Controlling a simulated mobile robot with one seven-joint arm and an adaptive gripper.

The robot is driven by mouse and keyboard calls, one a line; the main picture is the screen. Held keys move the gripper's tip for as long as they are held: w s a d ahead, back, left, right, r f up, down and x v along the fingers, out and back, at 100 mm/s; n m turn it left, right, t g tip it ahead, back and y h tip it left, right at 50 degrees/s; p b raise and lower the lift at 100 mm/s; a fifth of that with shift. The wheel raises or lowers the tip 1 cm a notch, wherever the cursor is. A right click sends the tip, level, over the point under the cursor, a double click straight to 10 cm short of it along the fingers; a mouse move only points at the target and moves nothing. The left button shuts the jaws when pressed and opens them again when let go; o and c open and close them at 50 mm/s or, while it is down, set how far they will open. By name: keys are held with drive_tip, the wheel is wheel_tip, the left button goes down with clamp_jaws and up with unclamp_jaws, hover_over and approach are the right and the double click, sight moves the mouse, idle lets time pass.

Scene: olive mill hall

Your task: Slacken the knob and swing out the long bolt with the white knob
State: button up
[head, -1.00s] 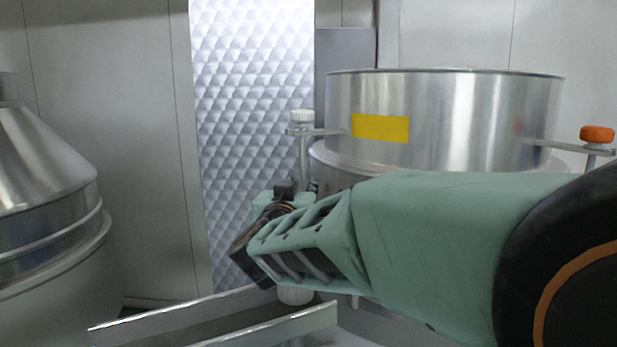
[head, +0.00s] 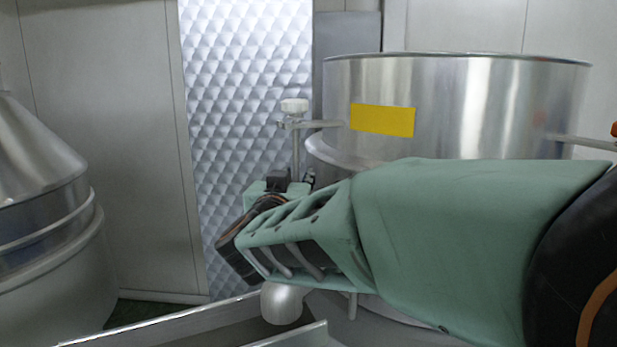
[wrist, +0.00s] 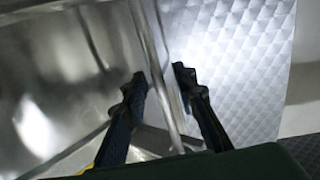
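The white knob (head: 295,106) sits on top of the upright long bolt (head: 296,152), at a bracket on the left side of the steel drum (head: 480,105). The knob is out of the wrist view.
A yellow label (head: 383,120) is on the drum. A cone-topped steel vessel (head: 40,190) stands at left. A metal trough edge (head: 170,318) lies below my arm. A quilted metal panel (head: 245,80) is behind the bolt.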

drive_tip(key=shift+c, duration=0.3)
clamp_jaws()
drive_tip(key=s+a+f+n+t+b, duration=0.1)
drive_tip(key=s+a+n+t+b, duration=0.1)
drive_tip(key=a, duration=0.6)
drive_tip(key=shift+s+f+n+b, duration=0.45)
drive_tip(key=shift+s+n, duration=0.5)
drive_tip(key=shift+n, duration=0.15)
drive_tip(key=shift+o, duration=0.3)
unclamp_jaws()
